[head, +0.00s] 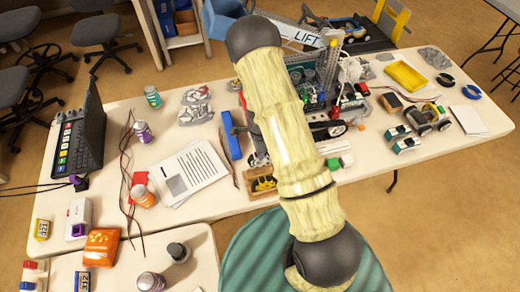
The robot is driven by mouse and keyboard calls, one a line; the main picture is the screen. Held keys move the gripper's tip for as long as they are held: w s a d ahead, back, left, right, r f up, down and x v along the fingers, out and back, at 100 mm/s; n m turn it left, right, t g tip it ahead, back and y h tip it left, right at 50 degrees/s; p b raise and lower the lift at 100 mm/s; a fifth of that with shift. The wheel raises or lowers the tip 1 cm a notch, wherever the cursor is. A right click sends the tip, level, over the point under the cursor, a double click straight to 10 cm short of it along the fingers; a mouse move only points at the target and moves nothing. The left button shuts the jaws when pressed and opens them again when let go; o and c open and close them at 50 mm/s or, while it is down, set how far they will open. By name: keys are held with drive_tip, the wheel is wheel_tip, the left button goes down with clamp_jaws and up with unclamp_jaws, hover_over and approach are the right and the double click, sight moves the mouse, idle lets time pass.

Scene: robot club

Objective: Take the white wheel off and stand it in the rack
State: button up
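My pale, dark-jointed arm crosses the middle of the head view and covers part of the work table. My gripper does not show; the arm hides that area. Right of the arm stands a cluster of built robot parts (316,92) with a grey upright frame. A white part (351,70) sits at its right side, but I cannot tell whether it is the white wheel. A dark wheel (337,129) shows low at the front of the cluster. I cannot make out the rack for certain.
The long white table (230,100) holds a laptop (84,130), papers (190,172), a blue bar (230,136), a small wooden box (262,182), a yellow tray (405,77) and small wheeled parts (428,118). A nearer table (205,262) holds bottles. Chairs stand at left.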

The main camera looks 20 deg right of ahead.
sight(260, 162)
drive_tip(key=shift+f+b, duration=1.3)
drive_tip(key=shift+f, duration=0.5)
drive_tip(key=shift+a, duration=0.1)
drive_tip(key=shift+d+f, duration=0.1)
drive_tip(key=shift+d, duration=0.1)
drive_tip(key=shift+d, duration=0.1)
drive_tip(key=shift+a, duration=0.25)
drive_tip(key=shift+f+b, duration=1.1)
drive_tip(key=shift+f, duration=0.5)
idle(1.1)
